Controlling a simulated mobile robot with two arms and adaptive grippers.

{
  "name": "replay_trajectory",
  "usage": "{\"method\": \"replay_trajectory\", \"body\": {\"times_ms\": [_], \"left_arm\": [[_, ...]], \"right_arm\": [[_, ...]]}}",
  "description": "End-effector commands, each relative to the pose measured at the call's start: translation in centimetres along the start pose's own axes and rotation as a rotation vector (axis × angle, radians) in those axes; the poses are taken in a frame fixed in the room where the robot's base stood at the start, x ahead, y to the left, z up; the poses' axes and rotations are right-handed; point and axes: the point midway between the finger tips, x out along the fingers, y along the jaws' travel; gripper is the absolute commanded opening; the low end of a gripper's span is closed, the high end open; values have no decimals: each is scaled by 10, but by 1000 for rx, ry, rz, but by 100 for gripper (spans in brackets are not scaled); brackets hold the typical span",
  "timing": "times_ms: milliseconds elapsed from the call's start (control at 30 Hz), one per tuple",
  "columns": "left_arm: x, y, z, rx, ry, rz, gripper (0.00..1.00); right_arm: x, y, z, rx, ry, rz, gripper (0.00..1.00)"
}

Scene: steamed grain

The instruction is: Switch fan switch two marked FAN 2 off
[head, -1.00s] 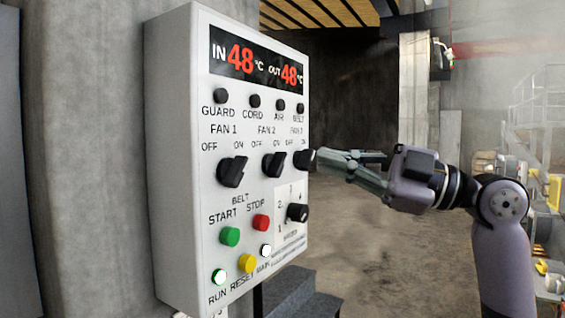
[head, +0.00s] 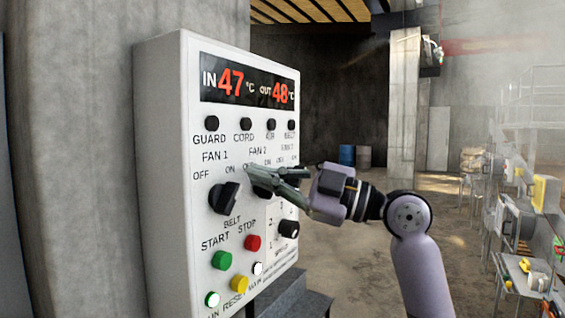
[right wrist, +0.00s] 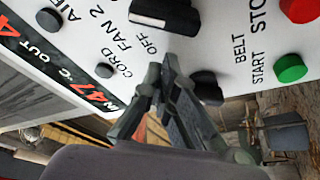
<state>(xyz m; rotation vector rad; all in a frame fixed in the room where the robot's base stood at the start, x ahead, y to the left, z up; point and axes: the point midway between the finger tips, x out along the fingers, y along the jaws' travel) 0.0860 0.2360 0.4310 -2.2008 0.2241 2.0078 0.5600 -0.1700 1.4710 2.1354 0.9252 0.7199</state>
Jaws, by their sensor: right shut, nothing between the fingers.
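The FAN 2 switch, a black rotary knob (head: 262,190), sits in the middle of the fan row on the white control panel (head: 165,150). My right gripper (head: 247,174) lies across it in the head view and covers part of it. The gripper is shut and empty. In the right wrist view the FAN 2 knob (right wrist: 166,13) shows at the top, beside its OFF mark. There the closed fingertips (right wrist: 166,66) are between it and the FAN 1 knob (right wrist: 207,88). My left gripper is out of view.
The FAN 1 knob (head: 224,197) is close left of the fingers. A numbered black knob (head: 288,229) and red (head: 252,242) and green (head: 221,260) buttons lie below. Open floor lies right of the panel.

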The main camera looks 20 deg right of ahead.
Motion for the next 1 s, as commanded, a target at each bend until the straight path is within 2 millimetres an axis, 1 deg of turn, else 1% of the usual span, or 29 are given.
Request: {"method": "replay_trajectory", "body": {"times_ms": [33,100,267,633,1000], "left_arm": [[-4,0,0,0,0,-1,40],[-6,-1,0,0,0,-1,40],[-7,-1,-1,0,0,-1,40],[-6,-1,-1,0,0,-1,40],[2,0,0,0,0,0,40]], "right_arm": [[-2,0,7,5,-2,0,0],[-5,0,13,4,0,-1,0],[-8,0,21,-1,0,-1,0],[-9,-1,22,-3,1,-2,0],[-9,-3,23,-60,1,-22,0]]}}
